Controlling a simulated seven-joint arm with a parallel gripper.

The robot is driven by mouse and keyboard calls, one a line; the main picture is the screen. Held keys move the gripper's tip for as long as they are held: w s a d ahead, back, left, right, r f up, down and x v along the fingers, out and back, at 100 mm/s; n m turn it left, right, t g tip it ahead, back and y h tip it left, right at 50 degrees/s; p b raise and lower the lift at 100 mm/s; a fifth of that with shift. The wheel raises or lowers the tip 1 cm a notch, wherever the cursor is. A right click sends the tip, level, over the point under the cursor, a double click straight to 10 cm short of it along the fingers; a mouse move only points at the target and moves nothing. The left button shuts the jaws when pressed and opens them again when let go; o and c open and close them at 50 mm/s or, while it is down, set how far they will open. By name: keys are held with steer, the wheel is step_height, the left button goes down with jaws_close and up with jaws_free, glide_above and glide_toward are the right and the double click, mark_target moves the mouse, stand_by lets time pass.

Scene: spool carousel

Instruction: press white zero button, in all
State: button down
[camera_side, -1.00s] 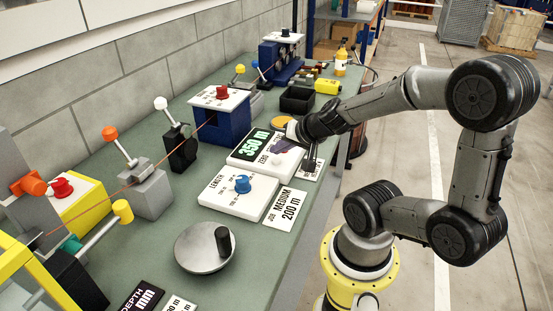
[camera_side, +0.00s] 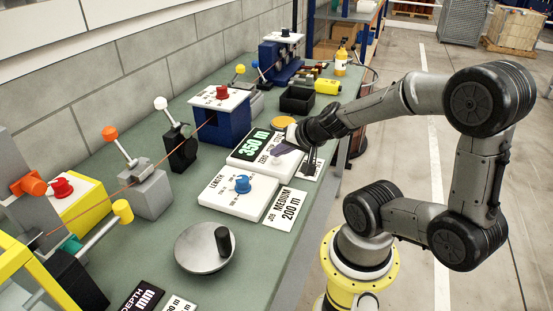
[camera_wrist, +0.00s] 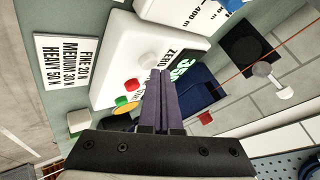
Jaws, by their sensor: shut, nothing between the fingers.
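The white zero button (camera_wrist: 149,61) is a small round white knob on the white display box (camera_wrist: 125,45), beside the black ZERO label. In the side view the box (camera_side: 243,160) shows a green "350 m" readout, and the button is hard to make out near my fingers. My gripper (camera_wrist: 160,72) is shut and empty, its dark purple fingers pressed together. In the wrist view the fingertips appear just beside the button and partly cover the box. In the side view my gripper (camera_side: 277,151) is over the box's right part. I cannot tell whether it touches the button.
A white LENGTH box with a blue knob (camera_side: 243,184) stands in front of the display box. A "MEDIUM 200 m" card (camera_side: 287,209) lies beside it. A blue stand with a red knob (camera_side: 222,92) is behind.

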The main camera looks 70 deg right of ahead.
steer(key=shift+f, duration=0.55)
stand_by(0.6)
steer(key=shift+r, duration=0.95)
steer(key=shift+r, duration=2.5)
